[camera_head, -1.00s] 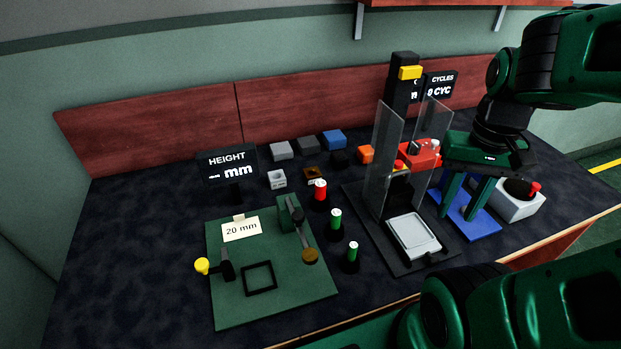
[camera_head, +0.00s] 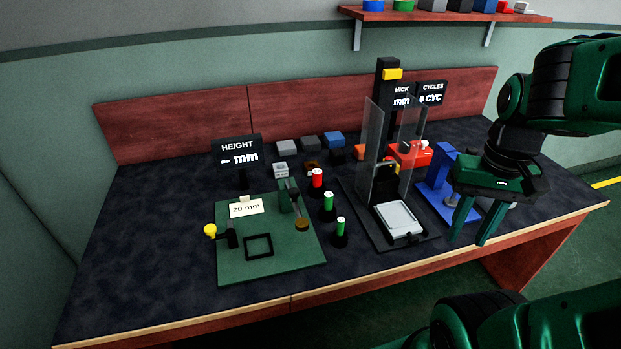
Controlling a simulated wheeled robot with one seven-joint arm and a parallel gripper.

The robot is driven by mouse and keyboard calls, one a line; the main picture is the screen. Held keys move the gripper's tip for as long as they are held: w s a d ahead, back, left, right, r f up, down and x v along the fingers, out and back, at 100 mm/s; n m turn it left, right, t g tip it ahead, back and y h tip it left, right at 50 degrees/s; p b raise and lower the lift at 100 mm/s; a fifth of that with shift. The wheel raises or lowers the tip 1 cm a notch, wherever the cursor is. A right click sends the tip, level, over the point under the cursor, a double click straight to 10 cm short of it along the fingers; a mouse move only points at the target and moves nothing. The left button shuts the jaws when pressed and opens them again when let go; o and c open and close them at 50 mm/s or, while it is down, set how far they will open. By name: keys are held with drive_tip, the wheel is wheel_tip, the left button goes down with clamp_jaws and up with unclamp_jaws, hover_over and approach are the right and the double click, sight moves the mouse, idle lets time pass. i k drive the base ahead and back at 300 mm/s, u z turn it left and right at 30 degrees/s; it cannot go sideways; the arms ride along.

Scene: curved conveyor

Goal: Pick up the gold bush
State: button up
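A small gold-brown block (camera_head: 311,168), which looks like the gold bush, sits on the dark table among several small blocks. It is partly hidden behind the red-topped post (camera_head: 317,178), and its details are too small to tell. A round brass-coloured knob (camera_head: 302,224) is on the green height fixture (camera_head: 285,263). My gripper (camera_head: 468,240) is at the right, fingers pointing down and apart, with nothing seen between them. It is near the table's front right edge, well to the right of the gold block.
Two green-topped posts (camera_head: 328,204) stand beside the fixture. A press with clear guard panels (camera_head: 376,150) stands between the gold block and my gripper. A blue stand (camera_head: 440,170) is behind my gripper. A shelf (camera_head: 440,15) holds several blocks.

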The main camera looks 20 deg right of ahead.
sight(309, 166)
drive_tip(key=u, duration=0.65)
drive_tip(key=k, duration=0.5)
drive_tip(key=z, duration=0.7)
drive_tip(key=i, duration=1)
drive_tip(key=u, duration=0.05)
